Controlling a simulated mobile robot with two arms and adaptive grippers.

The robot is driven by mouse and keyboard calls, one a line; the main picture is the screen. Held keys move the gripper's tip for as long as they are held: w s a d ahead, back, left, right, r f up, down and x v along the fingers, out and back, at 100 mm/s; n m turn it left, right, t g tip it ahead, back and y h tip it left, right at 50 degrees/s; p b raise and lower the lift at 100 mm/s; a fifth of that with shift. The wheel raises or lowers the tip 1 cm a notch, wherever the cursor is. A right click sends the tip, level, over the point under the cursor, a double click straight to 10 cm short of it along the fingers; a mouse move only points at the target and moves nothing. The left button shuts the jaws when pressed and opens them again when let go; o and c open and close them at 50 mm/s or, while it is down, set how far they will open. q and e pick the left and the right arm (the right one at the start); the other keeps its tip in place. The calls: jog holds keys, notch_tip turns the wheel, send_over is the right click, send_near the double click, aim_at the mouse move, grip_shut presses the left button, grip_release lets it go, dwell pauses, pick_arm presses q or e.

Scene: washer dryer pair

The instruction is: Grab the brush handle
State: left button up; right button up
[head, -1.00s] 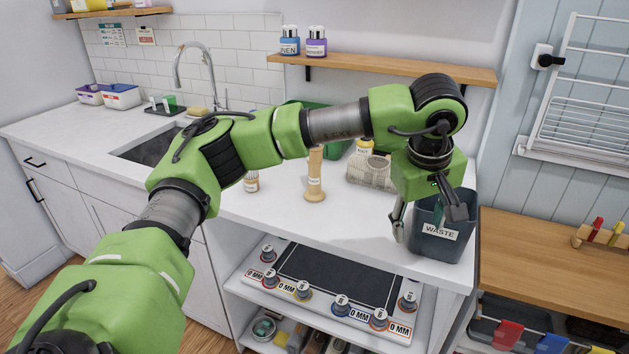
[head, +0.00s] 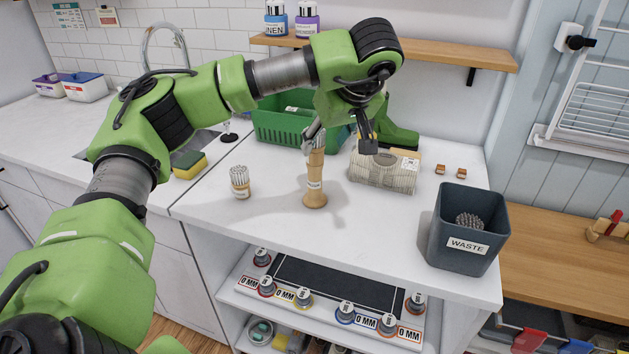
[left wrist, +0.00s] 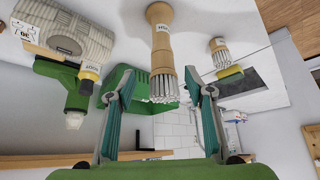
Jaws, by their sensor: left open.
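The brush (head: 315,185) stands upright on the white counter, with a labelled wooden handle. In the left wrist view its handle (left wrist: 162,45) leads to a head of pale bristles on the end nearer my gripper. My left gripper (head: 340,136) is open and empty, above and slightly right of the brush in the head view. In the left wrist view the bristle end lies between the spread fingers (left wrist: 160,96), with no visible finger contact. In the head view a finger partly hides the brush top. My right gripper is not in view.
A green basket (head: 285,125) and a ribbed grey-beige object (head: 385,172) are behind. The waste bin (head: 465,235) at right holds a grey bristly piece. The counter front is clear.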

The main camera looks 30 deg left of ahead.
aim_at(319, 150)
pick_arm(q)
jog(key=x, duration=0.3)
jog(key=shift+a, duration=0.15)
jog(key=shift+p+x, duration=0.5)
jog(key=shift+x, duration=0.45)
jog(key=x, duration=0.3)
jog(key=shift+s+f+p, duration=0.15)
jog(key=shift+f+p, duration=0.2)
jog(key=shift+p, duration=0.05)
jog(key=shift+a+f, duration=0.2)
jog(key=shift+d, duration=0.1)
grip_shut()
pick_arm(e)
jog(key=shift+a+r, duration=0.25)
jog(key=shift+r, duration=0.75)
